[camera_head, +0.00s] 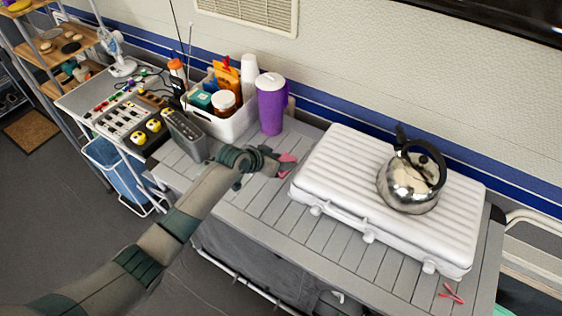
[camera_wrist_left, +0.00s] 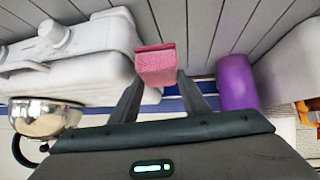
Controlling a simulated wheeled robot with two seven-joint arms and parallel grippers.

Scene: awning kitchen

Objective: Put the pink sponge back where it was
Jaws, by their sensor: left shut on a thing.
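The pink sponge (camera_head: 288,160) shows at the tip of my left gripper (camera_head: 281,167) in the head view, partly hidden by the fingers. It is over the grey slatted table (camera_head: 248,204), between the purple tumbler and the white case. In the left wrist view the sponge (camera_wrist_left: 156,66) sits between the two fingertips of my left gripper (camera_wrist_left: 160,84), which is shut on it. I cannot tell whether the sponge touches the table. My right gripper is not in view.
A purple tumbler (camera_head: 271,104) stands behind the gripper, beside a white bin (camera_head: 238,123) of bottles. A white ribbed case (camera_head: 340,186) with a steel kettle (camera_head: 408,188) is at the right. A grey radio (camera_head: 185,136) stands left.

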